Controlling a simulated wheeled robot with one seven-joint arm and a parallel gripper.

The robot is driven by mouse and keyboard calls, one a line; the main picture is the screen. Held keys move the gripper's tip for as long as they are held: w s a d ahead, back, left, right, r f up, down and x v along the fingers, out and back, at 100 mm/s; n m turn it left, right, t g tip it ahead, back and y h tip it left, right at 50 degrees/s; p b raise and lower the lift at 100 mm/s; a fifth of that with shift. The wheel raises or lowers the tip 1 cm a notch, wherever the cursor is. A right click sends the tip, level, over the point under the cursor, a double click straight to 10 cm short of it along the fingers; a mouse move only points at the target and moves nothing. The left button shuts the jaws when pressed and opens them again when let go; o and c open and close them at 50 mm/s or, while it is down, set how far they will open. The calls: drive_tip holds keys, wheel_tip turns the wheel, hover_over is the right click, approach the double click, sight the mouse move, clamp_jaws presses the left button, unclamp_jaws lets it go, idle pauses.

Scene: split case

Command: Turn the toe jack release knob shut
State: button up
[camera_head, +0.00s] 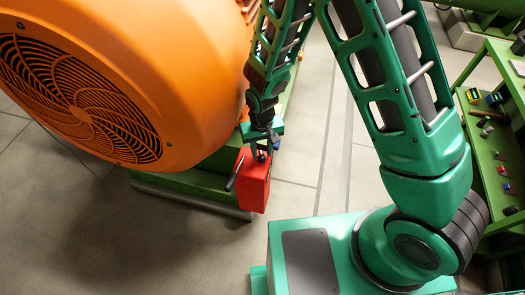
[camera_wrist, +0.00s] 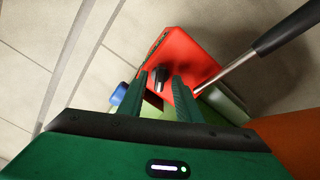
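The red toe jack (camera_head: 254,186) stands on the floor beside the green base of the orange machine. It also shows in the wrist view (camera_wrist: 190,52), with a small dark release knob (camera_wrist: 161,74) on its top. My gripper (camera_wrist: 160,80) is open, with its two green fingers on either side of the knob and a gap showing to each. I cannot tell how deep the knob sits between the fingertips. In the head view my gripper (camera_head: 261,148) is just above the jack. A silver lever with a black grip (camera_wrist: 290,27) sticks out from the jack.
The large orange machine (camera_head: 180,40) is close on the left of my arm. A blue part (camera_wrist: 118,94) lies left of my fingers in the wrist view. A green shelf (camera_head: 490,150) with small items stands at right. Tiled floor is clear at lower left.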

drive_tip(key=shift+f, duration=0.25)
clamp_jaws()
drive_tip(key=shift+d, duration=0.15)
drive_tip(key=n, duration=0.6)
drive_tip(key=shift+n, duration=0.3)
drive_tip(key=n, duration=0.5)
drive_tip(key=shift+n, duration=0.3)
